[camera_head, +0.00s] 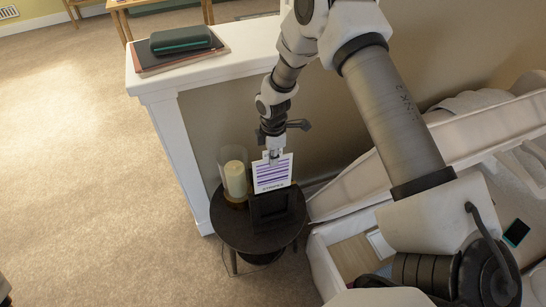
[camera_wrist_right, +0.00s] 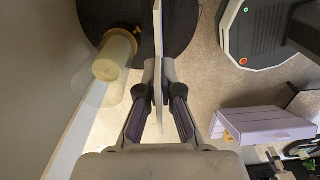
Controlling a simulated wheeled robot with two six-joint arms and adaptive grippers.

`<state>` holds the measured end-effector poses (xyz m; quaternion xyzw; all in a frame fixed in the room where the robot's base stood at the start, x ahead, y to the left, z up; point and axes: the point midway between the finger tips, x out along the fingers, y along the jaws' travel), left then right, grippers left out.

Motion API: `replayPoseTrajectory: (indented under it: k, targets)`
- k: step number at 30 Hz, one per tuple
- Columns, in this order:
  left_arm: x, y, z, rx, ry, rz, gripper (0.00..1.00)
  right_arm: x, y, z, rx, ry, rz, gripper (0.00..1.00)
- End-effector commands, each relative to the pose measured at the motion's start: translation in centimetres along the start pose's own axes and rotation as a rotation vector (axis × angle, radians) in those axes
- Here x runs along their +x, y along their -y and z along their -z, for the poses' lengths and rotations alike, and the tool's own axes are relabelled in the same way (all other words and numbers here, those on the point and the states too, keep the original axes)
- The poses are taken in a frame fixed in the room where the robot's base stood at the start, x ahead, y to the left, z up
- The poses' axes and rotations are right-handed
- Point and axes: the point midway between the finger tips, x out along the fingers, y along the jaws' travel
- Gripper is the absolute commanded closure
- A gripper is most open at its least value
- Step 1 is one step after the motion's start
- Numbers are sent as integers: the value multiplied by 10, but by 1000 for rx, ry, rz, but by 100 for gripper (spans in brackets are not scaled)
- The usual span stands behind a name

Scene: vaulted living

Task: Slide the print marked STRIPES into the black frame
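The print (camera_head: 272,176) is a white card with purple stripes and a small dark line of lettering along its lower edge. My right gripper (camera_head: 273,156) is shut on its upper edge. In the right wrist view the two fingertips (camera_wrist_right: 159,68) pinch the print (camera_wrist_right: 158,35), seen edge-on. The black frame (camera_head: 272,222) stands on a dark round side table (camera_head: 233,228). The print's lower edge is at the frame's top in the head view; I cannot tell whether it is inside the slot. My left gripper is not in view.
A cream candle (camera_head: 235,180) in a glass holder stands on the table just left of the print. A white-topped half wall (camera_head: 215,65) carrying a dark case (camera_head: 181,39) is behind. A white bin-like piece of furniture (camera_head: 345,235) is at right. Open carpet lies left.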

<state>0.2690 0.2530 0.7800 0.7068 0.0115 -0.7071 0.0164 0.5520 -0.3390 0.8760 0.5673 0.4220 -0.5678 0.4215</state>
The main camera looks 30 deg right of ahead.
Motion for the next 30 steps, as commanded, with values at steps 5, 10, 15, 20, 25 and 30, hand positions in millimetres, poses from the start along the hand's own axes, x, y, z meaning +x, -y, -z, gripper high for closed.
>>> replayPoseTrajectory:
  k: [5, 10, 15, 20, 25, 30]
  targets:
    - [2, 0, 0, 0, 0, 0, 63, 4, -1, 0, 0, 0, -1, 100]
    - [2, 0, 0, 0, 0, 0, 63, 4, -1, 0, 0, 0, -1, 100]
    - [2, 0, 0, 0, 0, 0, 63, 4, -1, 0, 0, 0, -1, 100]
    - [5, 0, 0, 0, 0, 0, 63, 8, -2, 0, 0, 0, -1, 100]
    - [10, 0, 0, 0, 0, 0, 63, 16, -2, 0, 0, 0, -1, 100]
    - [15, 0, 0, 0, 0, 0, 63, 23, -2, 0, 0, 0, -1, 100]
